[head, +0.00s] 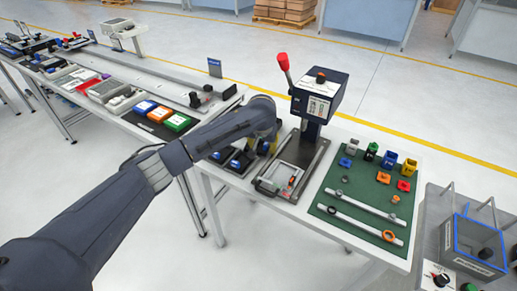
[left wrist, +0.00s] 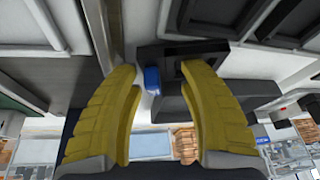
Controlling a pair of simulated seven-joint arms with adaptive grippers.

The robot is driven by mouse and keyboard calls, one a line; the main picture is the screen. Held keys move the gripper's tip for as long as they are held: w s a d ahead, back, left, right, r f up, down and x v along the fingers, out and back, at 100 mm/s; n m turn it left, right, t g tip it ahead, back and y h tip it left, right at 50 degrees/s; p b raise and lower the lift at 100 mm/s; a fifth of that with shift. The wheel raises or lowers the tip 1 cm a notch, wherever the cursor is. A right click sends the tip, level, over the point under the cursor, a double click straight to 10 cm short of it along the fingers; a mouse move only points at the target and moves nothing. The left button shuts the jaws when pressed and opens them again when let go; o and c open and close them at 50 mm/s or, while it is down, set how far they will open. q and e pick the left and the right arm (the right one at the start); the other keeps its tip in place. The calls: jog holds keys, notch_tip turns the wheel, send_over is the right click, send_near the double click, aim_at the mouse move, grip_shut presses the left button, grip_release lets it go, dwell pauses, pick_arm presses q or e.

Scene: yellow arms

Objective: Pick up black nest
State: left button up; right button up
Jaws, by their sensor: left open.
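My left gripper (head: 264,147) reaches in from the left over the white table, beside the press. In the left wrist view its two yellow fingers (left wrist: 157,75) are apart. A black block-like piece (left wrist: 205,52), which looks like the black nest, shows at and behind the fingertips. A small blue part (left wrist: 152,79) sits at it, near the left finger. I cannot tell whether the fingers touch the piece. In the head view, dark pieces with blue parts (head: 238,161) lie just left of the gripper, partly hidden by my arm. My right gripper is not in view.
The press with a red-knobbed lever (head: 316,92) stands close right of the gripper. A grey fixture (head: 290,172) lies before it. A green mat (head: 350,208) with coloured bins and rods is further right. Coloured bins (head: 160,115) stand on the left table.

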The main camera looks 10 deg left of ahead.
pick_arm(q)
jog(key=shift+f, duration=0.15)
grip_shut()
dwell(0.4)
